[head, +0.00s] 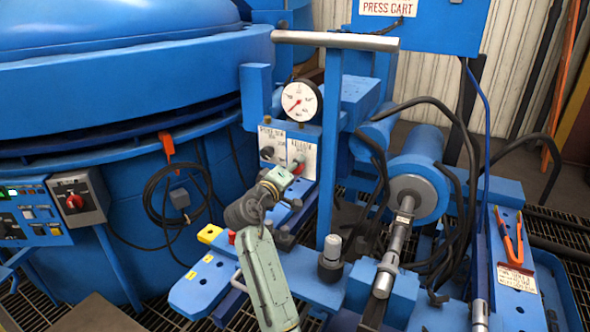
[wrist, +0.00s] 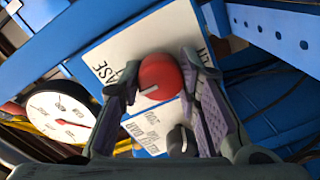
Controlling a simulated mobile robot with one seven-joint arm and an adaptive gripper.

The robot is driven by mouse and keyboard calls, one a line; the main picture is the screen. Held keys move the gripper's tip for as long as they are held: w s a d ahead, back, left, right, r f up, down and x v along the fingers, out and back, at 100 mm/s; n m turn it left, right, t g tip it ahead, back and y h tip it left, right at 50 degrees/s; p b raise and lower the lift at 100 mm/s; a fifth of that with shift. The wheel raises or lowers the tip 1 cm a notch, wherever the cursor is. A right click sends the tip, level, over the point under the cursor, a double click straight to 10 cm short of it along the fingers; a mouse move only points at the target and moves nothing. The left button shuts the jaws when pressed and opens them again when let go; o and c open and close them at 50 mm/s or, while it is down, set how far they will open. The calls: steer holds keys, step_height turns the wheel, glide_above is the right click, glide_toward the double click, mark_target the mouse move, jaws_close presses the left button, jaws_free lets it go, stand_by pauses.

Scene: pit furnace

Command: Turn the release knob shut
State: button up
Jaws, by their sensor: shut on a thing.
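The release knob (wrist: 160,74) is red and round with a white pointer line. It sits on a white label plate (wrist: 118,62) reading "RELEASE", partly hidden by my fingers. My gripper (wrist: 166,84) has one finger on each side of the knob and is shut on it. In the head view my gripper (head: 284,178) reaches the right-hand plate, and only a bit of the red knob (head: 299,165) shows above it.
A black knob (wrist: 181,139) is close beside the release knob, on its own plate. A round white gauge (head: 302,100) is just above the plates. An upright blue post (head: 332,150) stands close to the right. Black hoses (head: 455,170) hang farther right.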

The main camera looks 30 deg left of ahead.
mark_target(300, 133)
stand_by(0.3)
steer(key=o, duration=1.1)
steer(key=shift+o, duration=0.2)
steer(key=o, duration=0.5)
steer(key=r, duration=0.8)
steer(key=shift+w+a+r, duration=0.15)
steer(key=shift+w+r, duration=0.1)
steer(key=shift+r, duration=0.15)
steer(key=shift+s+d+r, duration=0.15)
steer(key=shift+s+r, duration=0.1)
steer(key=shift+r, duration=0.35)
steer(key=shift+s+d+r, duration=0.1)
steer(key=shift+s+r, duration=0.1)
steer(key=shift+r, duration=0.35)
steer(key=c, duration=0.5)
steer(key=shift+w+a+f, duration=0.1)
steer(key=shift+w+f, duration=0.15)
steer(key=shift+f, duration=0.3)
steer(key=shift+s+r, duration=0.1)
